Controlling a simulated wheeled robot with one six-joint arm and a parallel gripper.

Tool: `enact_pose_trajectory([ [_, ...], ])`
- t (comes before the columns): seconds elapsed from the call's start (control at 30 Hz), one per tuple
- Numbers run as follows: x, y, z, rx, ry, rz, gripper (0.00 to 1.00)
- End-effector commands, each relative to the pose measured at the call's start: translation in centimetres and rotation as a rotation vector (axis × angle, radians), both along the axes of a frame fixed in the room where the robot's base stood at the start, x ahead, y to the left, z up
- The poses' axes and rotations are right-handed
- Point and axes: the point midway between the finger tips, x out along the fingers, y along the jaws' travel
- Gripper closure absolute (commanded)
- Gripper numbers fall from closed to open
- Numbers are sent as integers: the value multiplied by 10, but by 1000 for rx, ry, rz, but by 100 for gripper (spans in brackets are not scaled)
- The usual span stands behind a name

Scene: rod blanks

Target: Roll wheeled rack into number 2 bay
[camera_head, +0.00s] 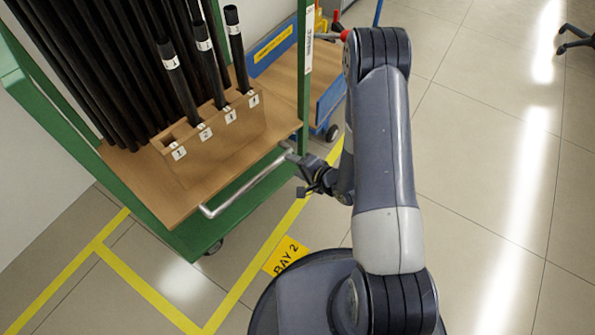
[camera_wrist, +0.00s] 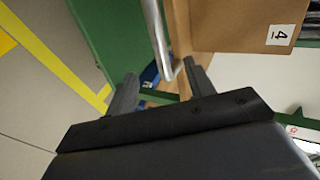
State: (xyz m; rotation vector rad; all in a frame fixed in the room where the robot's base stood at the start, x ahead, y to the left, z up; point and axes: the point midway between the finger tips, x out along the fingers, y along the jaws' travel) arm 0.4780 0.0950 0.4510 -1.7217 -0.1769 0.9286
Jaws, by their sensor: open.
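The wheeled rack (camera_head: 185,242) has a green frame, a wooden deck and a silver bar handle (camera_head: 250,182) along its near side. It stands beyond the long yellow floor line, beside the yellow-black BAY 2 sign (camera_head: 286,255). Its near lower edge does not reach the corner of the yellow lines. My gripper (camera_head: 307,178) is at the right end of the handle. In the wrist view my open fingers (camera_wrist: 162,80) have the handle (camera_wrist: 158,40) running between them. Whether either finger touches the bar cannot be told. The rack's far wheels are hidden.
The rack carries many black rods (camera_head: 100,70) and a wooden block (camera_head: 215,145) with numbered labels. A blue cart (camera_head: 325,105) stands close behind it on the right. A white wall (camera_head: 30,150) is at the left.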

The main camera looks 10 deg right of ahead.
Motion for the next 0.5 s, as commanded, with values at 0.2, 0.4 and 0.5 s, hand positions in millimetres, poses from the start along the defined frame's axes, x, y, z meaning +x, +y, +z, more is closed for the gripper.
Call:
enact_pose_trajectory([
  [0.2, -2, 9, -4, 91, 11, -6, 49],
  [0.4, 20, 29, -20, 89, 9, -3, 49],
  [0.5, 33, 40, -29, 89, 9, -3, 49],
])
